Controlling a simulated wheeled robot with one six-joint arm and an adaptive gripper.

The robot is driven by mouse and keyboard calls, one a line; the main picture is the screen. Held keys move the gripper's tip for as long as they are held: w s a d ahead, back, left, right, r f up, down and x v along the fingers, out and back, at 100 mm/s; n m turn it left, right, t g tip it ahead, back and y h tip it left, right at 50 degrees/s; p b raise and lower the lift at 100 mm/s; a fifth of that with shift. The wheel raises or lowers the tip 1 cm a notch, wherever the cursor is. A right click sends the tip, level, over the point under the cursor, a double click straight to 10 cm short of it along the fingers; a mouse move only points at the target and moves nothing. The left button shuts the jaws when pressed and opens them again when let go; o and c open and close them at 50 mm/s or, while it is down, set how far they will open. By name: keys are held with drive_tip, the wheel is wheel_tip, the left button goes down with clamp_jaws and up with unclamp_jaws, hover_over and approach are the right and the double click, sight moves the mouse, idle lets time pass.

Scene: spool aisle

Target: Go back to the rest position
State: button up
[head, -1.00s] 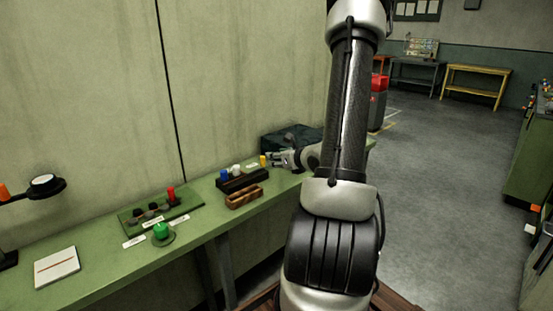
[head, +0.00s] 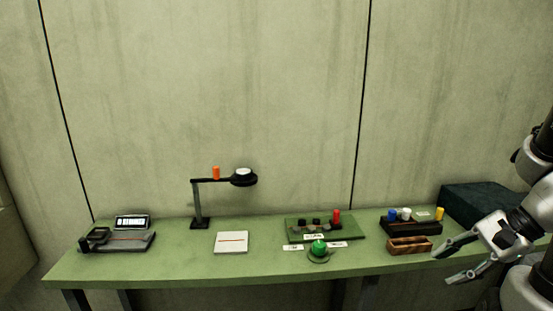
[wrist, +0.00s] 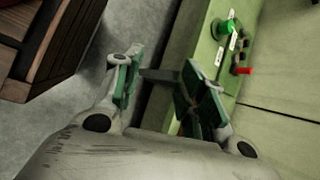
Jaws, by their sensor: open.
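My gripper (head: 449,262) is at the right of the head view, in front of the green bench's right part. Its fingers are apart with nothing between them. In the wrist view my gripper (wrist: 160,90) shows both fingers spread, with the floor and the bench edge beyond them. The green bench (head: 180,265) runs along the wall. A wooden block tray (head: 410,251) is just left of the gripper in the head view, apart from it.
A black rack (head: 398,228) holds blue, white and yellow spools. A green board (head: 296,235) has a red spool (head: 336,216); a green spool (head: 319,246) stands in front. A lamp-like stand (head: 198,205), white pad (head: 231,248), scale (head: 130,240) and dark box (head: 490,203) line the bench.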

drive_tip(key=s+d+r+n+g+h, duration=0.25)
drive_tip(key=s+r+n+h, duration=0.25)
drive_tip(key=r+n, duration=0.3)
drive_tip(key=w+a+r+n+t+h, duration=0.1)
drive_tip(key=a+r+n+t, duration=0.2)
drive_tip(key=r+n, duration=0.3)
drive_tip(key=shift+w+a+r+n+t+h, duration=0.25)
drive_tip(key=shift+r+n+t+h, duration=0.15)
drive_tip(key=shift+r+t, duration=0.05)
idle(1.0)
